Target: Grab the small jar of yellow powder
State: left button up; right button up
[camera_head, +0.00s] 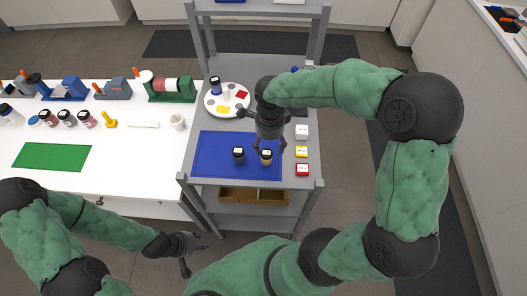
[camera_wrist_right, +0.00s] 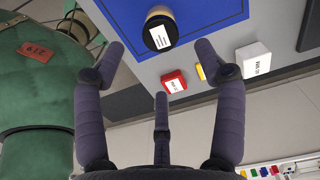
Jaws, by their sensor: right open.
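A small jar with a dark body and a tan-yellow part (camera_head: 266,157) stands on the blue mat (camera_head: 211,160) on the grey cart. In the right wrist view a jar with a white label (camera_wrist_right: 160,33) stands on the blue mat, just beyond my fingertips. A second dark jar (camera_head: 238,155) stands to its left on the mat; its contents are hard to tell. My right gripper (camera_head: 266,146) is above the mat by the tan-yellow jar, open and empty. It also shows in the right wrist view (camera_wrist_right: 160,62). My left gripper (camera_head: 196,254) is open and empty, low in front of the cart.
White (camera_head: 302,131), yellow-topped (camera_head: 302,151) and red (camera_head: 302,169) boxes line the cart's right side. A round white plate (camera_head: 213,108) with a jar and colour patches is behind the mat. The white table (camera_head: 130,168) at left holds several jars and tools.

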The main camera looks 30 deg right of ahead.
aim_at(268, 153)
jog(key=f, duration=0.9)
jog(key=shift+w+b, duration=0.3)
jog(key=shift+b, duration=0.1)
jog(key=c, duration=1.3)
jog(key=shift+o, duration=0.2)
jog(key=shift+r, duration=0.1)
